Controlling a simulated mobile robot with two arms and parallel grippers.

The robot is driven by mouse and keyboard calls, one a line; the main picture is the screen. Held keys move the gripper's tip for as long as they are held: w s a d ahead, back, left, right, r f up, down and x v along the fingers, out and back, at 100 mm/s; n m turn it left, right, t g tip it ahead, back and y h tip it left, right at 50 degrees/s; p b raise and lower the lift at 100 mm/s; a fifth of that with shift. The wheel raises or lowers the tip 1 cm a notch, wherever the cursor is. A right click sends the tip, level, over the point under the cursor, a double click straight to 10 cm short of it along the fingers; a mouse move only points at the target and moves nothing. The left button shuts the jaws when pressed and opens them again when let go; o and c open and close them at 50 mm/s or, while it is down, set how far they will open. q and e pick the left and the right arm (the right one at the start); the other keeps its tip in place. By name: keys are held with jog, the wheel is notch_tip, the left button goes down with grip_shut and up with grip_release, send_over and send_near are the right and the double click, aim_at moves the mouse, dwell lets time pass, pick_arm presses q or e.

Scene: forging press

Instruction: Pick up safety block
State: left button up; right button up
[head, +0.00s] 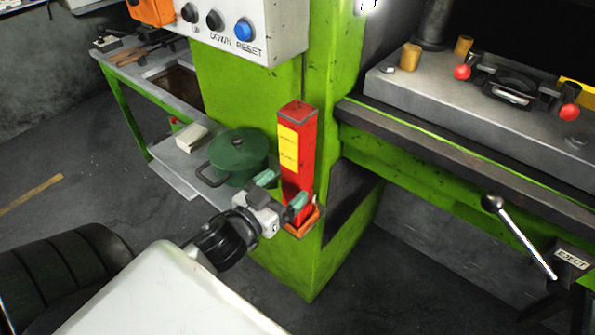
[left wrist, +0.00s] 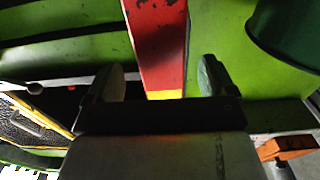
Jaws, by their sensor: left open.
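The safety block (head: 298,148) is a tall red bar with a yellow label, standing upright in a small orange holder (head: 302,222) on the green press frame. My left gripper (head: 280,192) is open at its lower part, with its green-tipped fingers spread to either side. In the left wrist view the red block (left wrist: 160,40) shows between the two open fingers (left wrist: 161,80), with a visible gap at each side. The gripper's body hides part of the block there. My right gripper is not in view.
A dark green pot (head: 238,157) stands on a shelf left of the block, close to my gripper. A control box (head: 245,25) hangs above. The press bed (head: 470,100) with red-knobbed fittings and an eject lever (head: 522,235) are at right.

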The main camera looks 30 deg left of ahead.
aim_at(289, 181)
pick_arm(q)
jog(key=w+p, duration=0.1)
jog(key=w, duration=0.3)
jog(key=shift+d+r, duration=0.1)
jog(key=shift+r, duration=0.05)
jog(key=shift+w, duration=0.55)
jog(key=c, duration=1.6)
jog(key=shift+r, duration=0.1)
